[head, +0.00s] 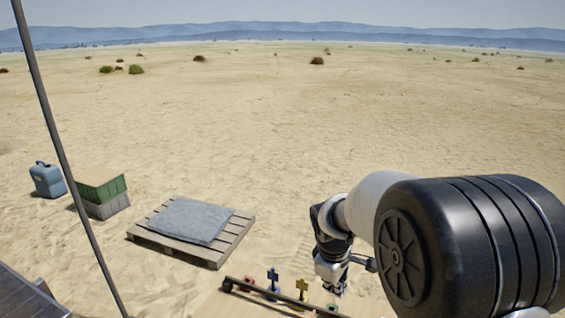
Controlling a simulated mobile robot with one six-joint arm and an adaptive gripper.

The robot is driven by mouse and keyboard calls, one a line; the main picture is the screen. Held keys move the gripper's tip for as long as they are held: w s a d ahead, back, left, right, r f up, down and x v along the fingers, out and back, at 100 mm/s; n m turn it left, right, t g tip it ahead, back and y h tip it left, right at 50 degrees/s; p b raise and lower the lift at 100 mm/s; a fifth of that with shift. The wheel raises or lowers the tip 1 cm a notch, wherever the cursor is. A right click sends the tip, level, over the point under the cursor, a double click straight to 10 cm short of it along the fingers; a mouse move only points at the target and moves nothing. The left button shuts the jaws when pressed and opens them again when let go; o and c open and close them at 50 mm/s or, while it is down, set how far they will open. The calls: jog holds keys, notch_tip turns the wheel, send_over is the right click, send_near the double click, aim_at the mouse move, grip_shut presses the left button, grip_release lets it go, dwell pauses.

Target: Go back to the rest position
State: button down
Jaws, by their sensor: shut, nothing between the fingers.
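My gripper (334,284) hangs at the end of my arm, low in the head view and right of centre. It is shut and holds nothing. It is near the right part of a light wooden table (232,305). A blue cross-shaped artifact (273,277) and a yellow cross-shaped artifact (302,287) stand on the table, left of my gripper and apart from it. My large black arm joint hides the right part of the scene.
A dark bar (262,293) runs along the table. A wooden pallet (228,246) with a grey sheet (190,220) lies on the sand. A thin dark pole (66,165) crosses the left side. Open sand lies beyond.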

jog(key=s+d+r+m+b, duration=0.1)
jog(key=s+r+m, duration=0.2)
jog(key=s+r, duration=0.5)
jog(key=s+r+m+t+y+b, duration=0.1)
jog(key=s+m, duration=0.6)
jog(key=s, duration=1.3)
jog(key=shift+s+t+y+b, duration=0.3)
jog(key=shift+t+b, duration=0.4)
